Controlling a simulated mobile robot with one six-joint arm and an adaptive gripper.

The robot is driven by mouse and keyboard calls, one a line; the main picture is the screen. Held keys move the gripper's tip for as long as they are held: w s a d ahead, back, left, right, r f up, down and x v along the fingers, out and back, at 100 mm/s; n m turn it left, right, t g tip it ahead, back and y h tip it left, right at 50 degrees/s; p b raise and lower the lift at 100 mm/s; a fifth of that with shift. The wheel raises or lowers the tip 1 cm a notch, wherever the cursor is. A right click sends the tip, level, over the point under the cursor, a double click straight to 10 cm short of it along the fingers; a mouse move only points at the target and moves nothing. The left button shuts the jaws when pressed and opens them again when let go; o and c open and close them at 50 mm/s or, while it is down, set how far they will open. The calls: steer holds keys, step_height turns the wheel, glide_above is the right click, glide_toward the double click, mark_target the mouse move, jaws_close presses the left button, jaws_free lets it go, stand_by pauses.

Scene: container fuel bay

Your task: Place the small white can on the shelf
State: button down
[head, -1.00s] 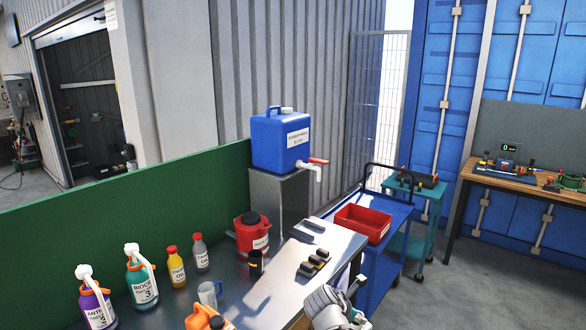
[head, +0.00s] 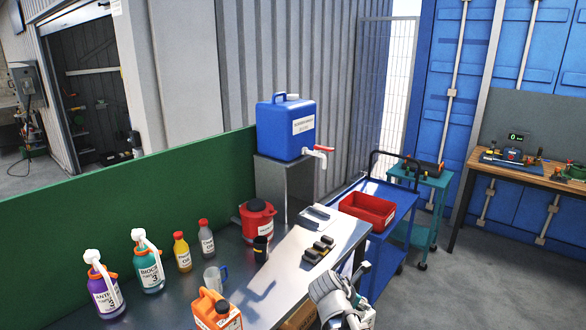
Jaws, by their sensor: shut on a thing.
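My gripper (head: 362,296) is at the bottom of the head view, beside the front edge of the steel table (head: 262,285). It is shut on a whitish thing with a green patch, which seems to be the small white can (head: 369,318). Most of the can is hidden by the gripper and cut off by the picture's lower edge. Inside the open doorway at the upper left, a pale shelf board (head: 92,71) shows in the dark; I cannot tell whether it is the task's shelf.
On the table are spray bottles (head: 148,268), small bottles (head: 182,253), a red can (head: 257,220), a mug (head: 214,279) and an orange jug (head: 214,312). A blue canister (head: 286,128) stands behind. A blue trolley (head: 386,196) carries a red bin (head: 368,211).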

steer(key=shift+r, duration=0.1)
steer(key=shift+w+a+r+p, duration=0.2)
steer(key=shift+a+r+p, duration=0.1)
steer(key=shift+a+p, duration=0.15)
steer(key=w+a+r+n+t+y+p, duration=0.1)
steer(key=a+r+p, duration=0.5)
steer(key=a, duration=0.6)
steer(key=a+r+n+t+y+p, duration=0.1)
steer(key=a+r+p, duration=0.5)
steer(key=a, duration=0.6)
steer(key=shift+w+a+r+n, duration=0.15)
steer(key=shift+w+r+n, duration=0.25)
steer(key=shift+n, duration=0.2)
steer(key=shift+w, duration=0.15)
